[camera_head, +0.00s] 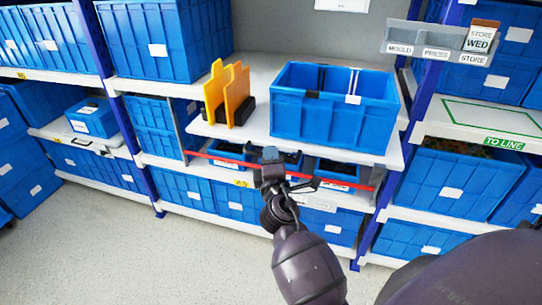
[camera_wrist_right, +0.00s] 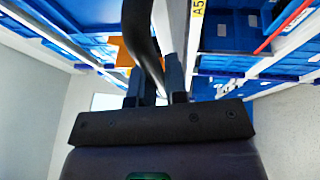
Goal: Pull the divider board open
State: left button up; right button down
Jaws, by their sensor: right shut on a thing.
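A white board (camera_head: 230,134), which seems to be the divider board, juts out from the middle shelf in the head view. A blue crate (camera_head: 325,122) and a yellow upright divider (camera_head: 227,97) with dark feet stand on it. Where the bar joins the board is hidden. My left gripper is out of view.
A red bar (camera_head: 215,157) runs across the bay below the board, with small blue bins behind it. Blue shelf posts (camera_head: 428,95) stand on both sides. Blue crates fill the neighbouring shelves. The grey floor (camera_head: 120,245) in front is clear.

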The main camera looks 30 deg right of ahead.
jog(key=c, duration=1.4)
grip_release()
jog(key=shift+c, duration=0.2)
jog(key=b+v, duration=0.2)
jog(key=v, duration=0.5)
jog(key=shift+s, duration=0.2)
jog(key=shift+a+f, duration=0.1)
